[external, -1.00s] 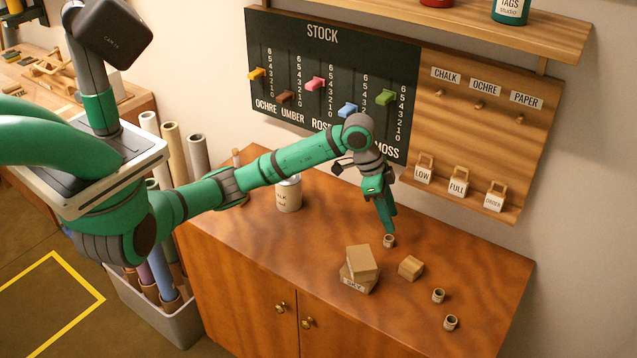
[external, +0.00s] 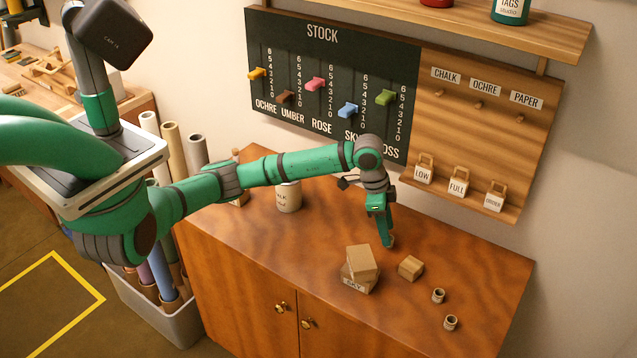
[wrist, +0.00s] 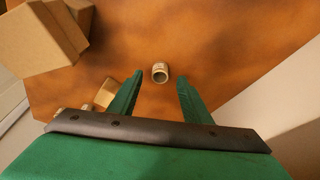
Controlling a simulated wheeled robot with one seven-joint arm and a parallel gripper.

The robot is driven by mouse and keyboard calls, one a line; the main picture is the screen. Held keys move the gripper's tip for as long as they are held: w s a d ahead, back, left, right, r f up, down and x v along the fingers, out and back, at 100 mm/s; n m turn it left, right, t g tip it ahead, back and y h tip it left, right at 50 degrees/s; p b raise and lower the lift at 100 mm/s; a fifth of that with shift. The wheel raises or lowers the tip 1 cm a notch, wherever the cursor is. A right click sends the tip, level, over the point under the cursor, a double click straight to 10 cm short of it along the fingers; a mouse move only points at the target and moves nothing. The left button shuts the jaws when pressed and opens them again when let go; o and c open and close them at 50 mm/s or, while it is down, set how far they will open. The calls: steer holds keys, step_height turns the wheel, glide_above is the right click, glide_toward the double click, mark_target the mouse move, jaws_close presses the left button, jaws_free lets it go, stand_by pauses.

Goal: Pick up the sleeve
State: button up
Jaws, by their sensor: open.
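A small pale sleeve (wrist: 159,75) stands on the brown tabletop, its round opening showing in the wrist view. My gripper (external: 387,240) is open and points down over that spot. In the wrist view its two green fingers (wrist: 160,83) are apart, one on each side of the sleeve, which shows in the gap near their tips. Nothing is held. In the external view the fingers hide this sleeve. Two other small sleeves, a nearer one (external: 451,323) and a farther one (external: 438,296), stand at the right front of the tabletop.
Two stacked cardboard boxes (external: 362,262), the lower marked SKY, stand just in front of my gripper. A small box (external: 411,267) lies to their right. A pale can (external: 288,197) stands at the back left. The stock board (external: 330,95) is on the wall behind.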

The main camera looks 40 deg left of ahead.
steer(key=shift+x, duration=1.15)
jaws_close()
steer(key=shift+r, duration=0.1)
steer(key=shift+r, duration=0.5)
step_height(320, 180, up, 2)
steer(key=shift+s+r, duration=0.1)
steer(key=shift+r, duration=0.1)
steer(key=s+a+r, duration=0.5)
steer(key=s+r, duration=0.4)
steer(key=s, duration=0.3)
steer(key=shift+s+r, duration=0.25)
steer(key=shift+s, duration=0.15)
